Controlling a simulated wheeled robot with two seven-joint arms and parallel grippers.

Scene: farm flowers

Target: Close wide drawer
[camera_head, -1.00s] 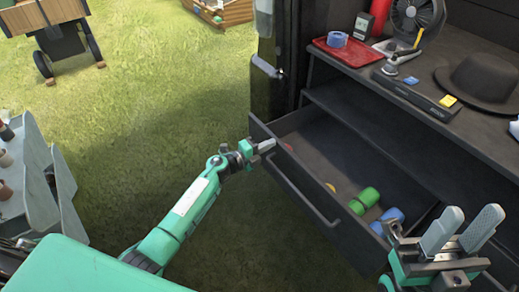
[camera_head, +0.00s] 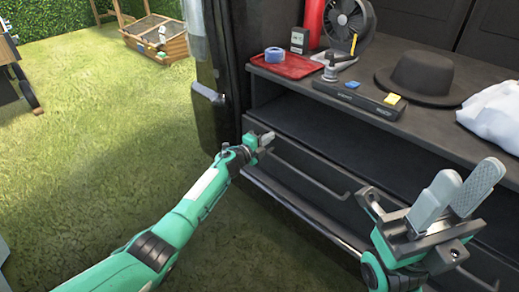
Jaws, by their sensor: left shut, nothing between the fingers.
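The wide drawer's dark front (camera_head: 297,168) sits under the open shelf of the dark cabinet, with a long bar handle (camera_head: 315,178) across it. The front looks about flush with the cabinet, and I cannot see inside the drawer. My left gripper (camera_head: 267,138) is shut and empty, with its tip at the upper left part of the drawer front; it looks in contact. My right gripper (camera_head: 454,197) is open and empty, pointing up in front of the cabinet's right part and hiding some of it.
The counter above holds a red tray (camera_head: 290,66) with blue tape, a fan (camera_head: 350,22), a black hat (camera_head: 427,80) and a white bag (camera_head: 493,115). A dark door with a handle (camera_head: 207,93) stands left of the cabinet. Open grass (camera_head: 100,140) lies further left.

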